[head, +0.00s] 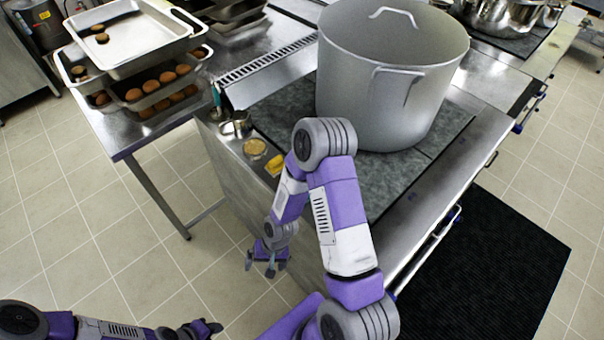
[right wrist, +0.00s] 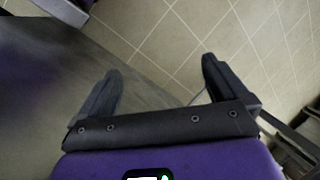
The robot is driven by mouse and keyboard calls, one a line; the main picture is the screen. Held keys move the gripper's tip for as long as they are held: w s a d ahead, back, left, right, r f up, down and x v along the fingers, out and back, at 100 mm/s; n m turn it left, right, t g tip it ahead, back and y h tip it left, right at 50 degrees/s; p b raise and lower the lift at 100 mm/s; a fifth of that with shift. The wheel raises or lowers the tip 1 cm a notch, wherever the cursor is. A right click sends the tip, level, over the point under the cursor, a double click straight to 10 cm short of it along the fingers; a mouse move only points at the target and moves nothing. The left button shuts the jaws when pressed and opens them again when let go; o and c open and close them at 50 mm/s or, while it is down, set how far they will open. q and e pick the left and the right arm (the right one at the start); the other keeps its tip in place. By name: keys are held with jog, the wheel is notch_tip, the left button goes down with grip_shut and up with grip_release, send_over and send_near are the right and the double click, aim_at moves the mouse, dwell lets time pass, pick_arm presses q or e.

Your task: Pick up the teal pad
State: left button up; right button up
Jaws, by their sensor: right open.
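I cannot make out a teal pad for certain. A small, narrow teal thing (head: 217,96) stands at the left edge of the steel counter, behind a metal cup (head: 241,124); it is too small to tell what it is. My right gripper (head: 261,266) hangs over the floor, left of the counter's side and below its top, with its fingers apart. The right wrist view shows its open fingers (right wrist: 160,88) with nothing between them. My left gripper (head: 205,328) is low at the bottom left; its fingers are too small and dark to judge.
A large stockpot (head: 385,90) stands on the dark stove top. A yellow item (head: 275,165) and a round tan item (head: 255,147) lie on the counter's left edge. Stacked trays with brown buns (head: 150,85) stand on a steel table. A black mat (head: 490,270) lies on the tiled floor.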

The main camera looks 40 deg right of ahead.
jog(key=w+d+r+m+h+p, duration=0.1)
jog(key=w+d+r+m+p, duration=0.1)
jog(key=d+r, duration=0.4)
jog(key=w+d+r+m+h+p, duration=0.1)
jog(key=w+d+r+m+p, duration=0.1)
jog(key=d+r, duration=0.5)
jog(key=w+d+r+m+h+p, duration=0.1)
jog(key=w+d+r+m+p, duration=0.2)
jog(key=d+r+m, duration=0.3)
jog(key=shift+w+d+r+g+h, duration=0.1)
jog(key=shift+w+d+r, duration=0.05)
jog(key=shift+r, duration=0.65)
jog(key=shift+w+d+r+g+h, duration=0.1)
jog(key=shift+w+d+r, duration=0.1)
jog(key=shift+r, duration=0.65)
jog(key=shift+w+d+r+g+h, duration=0.1)
jog(key=shift+d+r, duration=0.05)
jog(key=shift+r, duration=0.65)
jog(key=shift+d, duration=0.3)
notch_tip(320, 180, down, 7)
jog(key=shift+w, duration=0.15)
pick_arm(q)
notch_tip(320, 180, up, 9)
jog(key=shift+r, duration=0.1)
pick_arm(e)
jog(key=shift+a, duration=0.1)
jog(key=shift+c, duration=0.2)
jog(key=c, duration=0.8)
jog(key=shift+r, duration=0.1)
